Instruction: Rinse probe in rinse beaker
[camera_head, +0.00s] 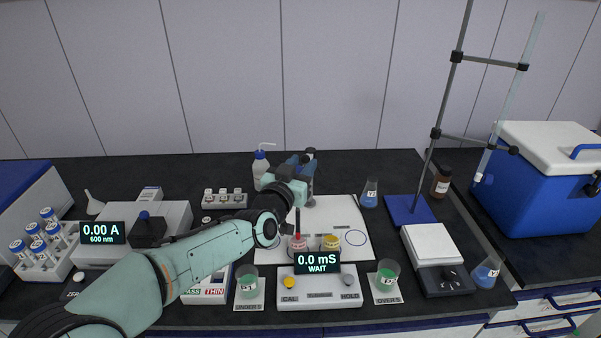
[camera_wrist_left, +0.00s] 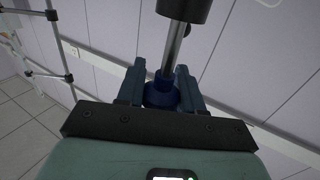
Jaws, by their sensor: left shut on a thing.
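My left gripper (camera_head: 304,170) is over the back of the white mat (camera_head: 340,212). In the left wrist view (camera_wrist_left: 160,90) its fingers are shut on the probe's blue collar (camera_wrist_left: 160,94); a metal shaft (camera_wrist_left: 175,46) and a black end (camera_wrist_left: 184,9) extend beyond it. In the head view the gripper and arm hide much of the probe. A thin dark stem stands above a small red-marked vessel (camera_head: 297,245); I cannot tell whether it enters it. A yellow-marked vessel (camera_head: 331,243) stands beside it. I cannot tell which vessel is the rinse beaker. My right gripper is not clearly seen.
The meter (camera_head: 318,288) reads 0.0 mS, WAIT. Beakers with green liquid flank it, left (camera_head: 247,283) and right (camera_head: 387,277). A wash bottle (camera_head: 261,165) stands behind my arm. A clamp stand (camera_head: 408,210) and blue cooler (camera_head: 540,185) are on the right.

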